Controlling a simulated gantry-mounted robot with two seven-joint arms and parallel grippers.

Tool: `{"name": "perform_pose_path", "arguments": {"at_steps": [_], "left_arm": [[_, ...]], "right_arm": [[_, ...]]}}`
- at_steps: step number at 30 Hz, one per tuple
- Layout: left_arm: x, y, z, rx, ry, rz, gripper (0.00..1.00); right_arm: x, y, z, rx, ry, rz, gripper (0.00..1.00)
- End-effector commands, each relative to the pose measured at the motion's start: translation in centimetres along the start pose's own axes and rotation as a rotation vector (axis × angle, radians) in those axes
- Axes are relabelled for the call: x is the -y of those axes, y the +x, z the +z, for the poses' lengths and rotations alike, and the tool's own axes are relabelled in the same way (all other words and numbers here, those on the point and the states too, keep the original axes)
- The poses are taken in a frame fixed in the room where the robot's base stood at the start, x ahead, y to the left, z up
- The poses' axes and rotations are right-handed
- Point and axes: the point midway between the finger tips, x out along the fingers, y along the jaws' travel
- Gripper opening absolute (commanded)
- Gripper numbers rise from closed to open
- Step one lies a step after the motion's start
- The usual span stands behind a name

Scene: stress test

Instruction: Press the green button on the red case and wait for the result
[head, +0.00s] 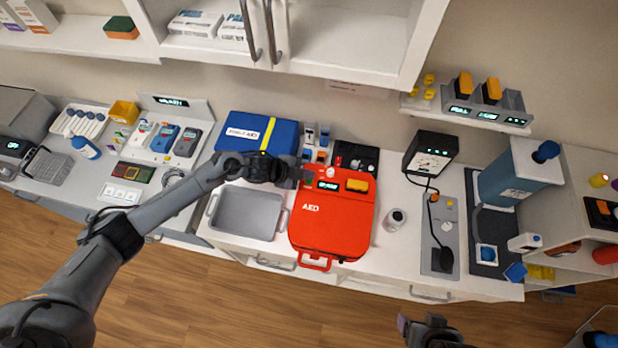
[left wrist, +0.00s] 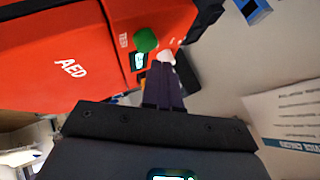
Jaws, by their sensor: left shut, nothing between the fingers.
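The red AED case (head: 332,225) lies on the white counter, its handle toward the front edge. It fills the upper left of the left wrist view (left wrist: 60,60). The round green button (left wrist: 146,40) sits beside a small lit display (left wrist: 138,61); I cannot make the button out in the head view. My left gripper (head: 304,175) is shut and empty at the case's back left corner. In the left wrist view its dark fingertips (left wrist: 162,66) are close to the button but appear apart from it. My right gripper (head: 418,328) shows partly at the bottom edge, away from the counter.
A grey tray (head: 246,214) sits left of the case and a blue AED bag (head: 256,133) behind it. A small white jar (head: 396,219) and a black corded device (head: 431,155) stand to the right. Wall cabinets hang above the back.

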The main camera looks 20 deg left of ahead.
Motion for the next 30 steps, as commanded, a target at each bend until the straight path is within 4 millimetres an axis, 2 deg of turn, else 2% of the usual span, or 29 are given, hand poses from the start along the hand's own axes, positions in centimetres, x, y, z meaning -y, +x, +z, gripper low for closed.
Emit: {"name": "perform_pose_path", "arguments": {"at_steps": [30], "left_arm": [[-0.60,0.80,0.56,0.000,0.000,0.000,0.00]], "right_arm": [[0.04,0.71,0.23,0.000,0.001,-0.001,0.76]]}}
